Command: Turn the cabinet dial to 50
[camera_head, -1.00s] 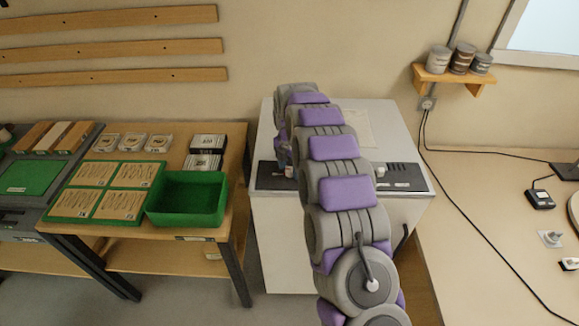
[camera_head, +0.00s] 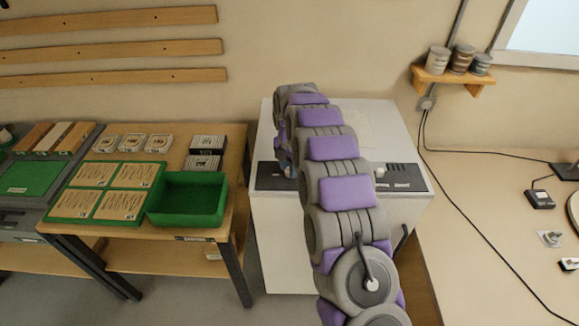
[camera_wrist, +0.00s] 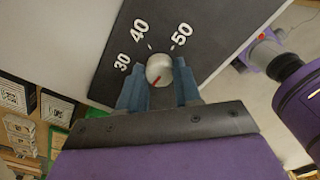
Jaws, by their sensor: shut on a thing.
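The cabinet dial (camera_wrist: 158,70) is a round pale knob with a red mark on its lower side, pointing down and slightly left in the wrist view. It sits on a dark panel (camera_wrist: 112,68) with white numbers 30, 40 and 50 around its upper side; the mark does not point at the 50. My gripper (camera_wrist: 159,79) has its blue fingers closed on either side of the dial, holding it. In the head view the white cabinet (camera_head: 285,240) carries the dark panel (camera_head: 408,178) along its top front edge.
A wooden table (camera_head: 222,233) with a green bin (camera_head: 186,222) and green trays stands left of the cabinet. A beige desk (camera_head: 480,230) with cables and small devices is at right. A shelf (camera_head: 455,80) with cans hangs on the wall behind.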

